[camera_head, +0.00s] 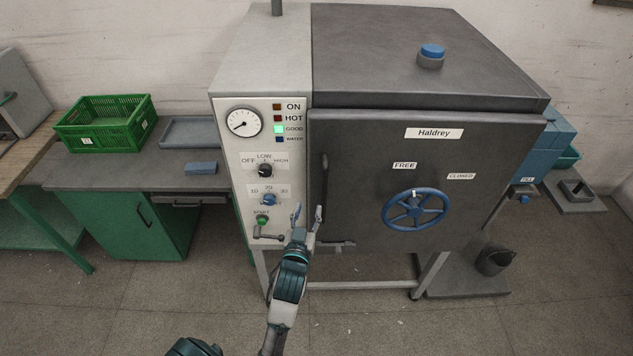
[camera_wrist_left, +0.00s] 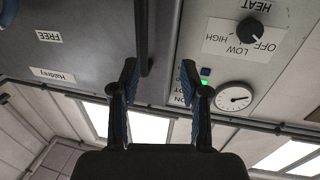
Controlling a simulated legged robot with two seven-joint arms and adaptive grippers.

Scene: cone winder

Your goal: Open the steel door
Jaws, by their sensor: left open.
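The dark grey steel door (camera_head: 360,200) is on the front of the machine and looks closed against it. Its black vertical bar handle (camera_head: 325,178) is along the left edge. A blue handwheel (camera_head: 416,209) is on the door, below the FREE and CLOSED labels. My left gripper (camera_head: 309,212) is open and empty, low in front of the handle and beside the control panel. My right gripper is not in view.
The control panel (camera_head: 264,223) with dials and a gauge (camera_head: 243,123) is left of the door. A green crate (camera_head: 106,124), a grey tray (camera_head: 190,132) and a blue block (camera_head: 201,168) are on the left bench. Floor in front is clear.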

